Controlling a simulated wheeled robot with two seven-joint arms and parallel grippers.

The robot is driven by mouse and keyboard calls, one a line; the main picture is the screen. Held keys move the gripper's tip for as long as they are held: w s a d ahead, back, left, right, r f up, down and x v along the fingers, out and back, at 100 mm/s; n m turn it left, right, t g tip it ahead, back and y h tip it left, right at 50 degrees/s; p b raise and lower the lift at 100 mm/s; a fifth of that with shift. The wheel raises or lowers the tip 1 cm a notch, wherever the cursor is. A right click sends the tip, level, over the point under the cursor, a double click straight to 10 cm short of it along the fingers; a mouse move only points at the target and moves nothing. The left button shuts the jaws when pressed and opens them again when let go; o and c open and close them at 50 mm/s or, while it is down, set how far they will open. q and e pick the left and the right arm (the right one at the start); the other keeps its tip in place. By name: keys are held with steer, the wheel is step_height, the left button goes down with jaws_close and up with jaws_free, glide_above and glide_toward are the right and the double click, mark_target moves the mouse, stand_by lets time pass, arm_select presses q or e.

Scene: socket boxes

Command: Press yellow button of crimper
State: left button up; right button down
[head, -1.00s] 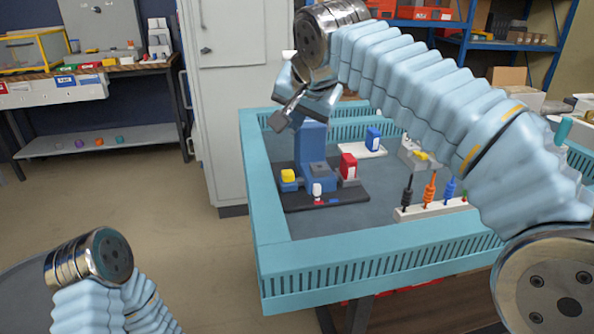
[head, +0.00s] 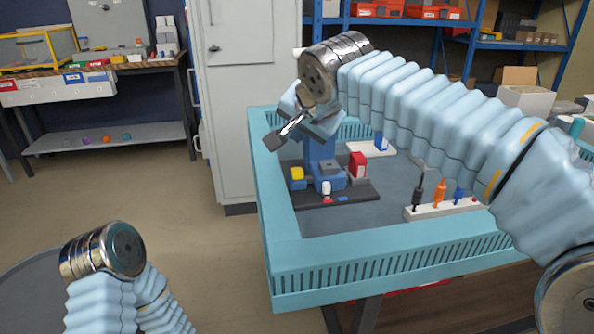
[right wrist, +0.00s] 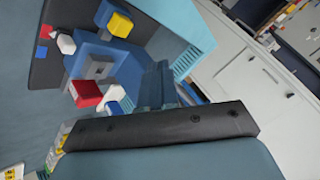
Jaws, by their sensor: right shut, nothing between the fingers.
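The blue crimper (head: 322,148) stands on a dark base plate (head: 345,195) at the left end of the teal-edged table. Its yellow button (head: 297,173) is on a blue block at its left; the button also shows at the top of the right wrist view (right wrist: 120,24). My right gripper (head: 275,140) is shut and empty, tilted down, above and slightly left of the yellow button in the picture. It is apart from the button. The right gripper partly hides the crimper's top. My left gripper is out of view; only part of that arm shows at lower left.
A red block (head: 358,165) stands at the crimper's right, and a small white-and-red piece (head: 326,188) in front. A white rack (head: 437,210) with several coloured tools is further right. The teal table rim (head: 268,200) rises at the left. A grey cabinet (head: 247,100) stands behind.

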mark_target(299, 172)
step_height(299, 172, down, 3)
steer(key=shift+f+b, duration=0.1)
steer(key=shift+b, duration=0.65)
steer(key=shift+f+b, duration=0.65)
stand_by(0.9)
steer(key=shift+f+b, duration=0.4)
steer(key=shift+f+b, duration=0.55)
stand_by(0.7)
steer(key=shift+r, duration=0.1)
steer(key=shift+r+p, duration=0.8)
steer(key=shift+r, duration=0.05)
